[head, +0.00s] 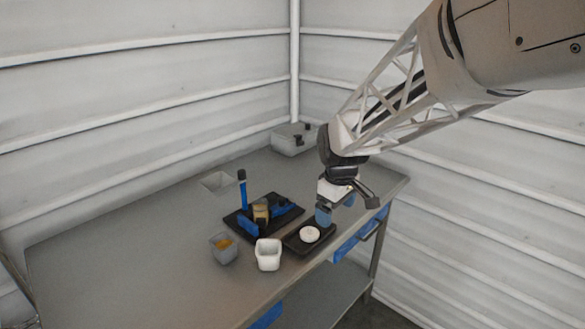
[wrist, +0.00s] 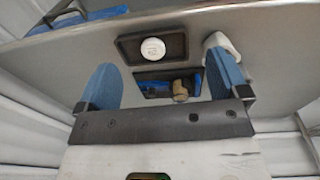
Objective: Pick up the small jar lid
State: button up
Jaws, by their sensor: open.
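The small jar lid is a round white disc (head: 310,234) lying flat on a small black tray (head: 290,243) near the table's front edge. In the wrist view the lid (wrist: 153,48) lies on the dark tray (wrist: 178,44), beyond and between the two blue fingers. My gripper (head: 336,207) is above the table, just up and to the right of the lid in the head view. Its blue fingers (wrist: 161,60) are wide apart with nothing between them, and it is clear of the lid.
A white cup (head: 268,256) stands just left of the tray. A grey cup with orange contents (head: 223,248) stands further left. Behind is a black base with blue parts (head: 287,213), a tan jar (head: 261,211) and an upright blue post (head: 243,191). A grey bin (head: 289,143) sits at the back.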

aim_at(310, 232)
jog(key=w+a+f+n, duration=0.1)
jog(key=w+f, duration=0.2)
jog(key=w, duration=0.1)
jog(key=w+a+f+n, duration=0.2)
jog(key=w+f, duration=0.1)
jog(key=w, duration=0.1)
jog(key=w+a+f+n, duration=0.1)
jog(key=w+a+f, duration=0.1)
jog(key=w+f, duration=0.1)
jog(key=shift+w+f+n+g, duration=0.3)
jog(key=shift+w+f+g, duration=0.1)
jog(key=shift+w, duration=0.2)
jog(key=shift+f, duration=1.25)
jog(key=shift+f, duration=0.1)
jog(key=shift+s+f, duration=0.15)
jog(key=shift+f, duration=1.1)
jog(key=shift+s+f, duration=0.15)
jog(key=shift+f, duration=1.1)
jog(key=shift+c, duration=0.4)
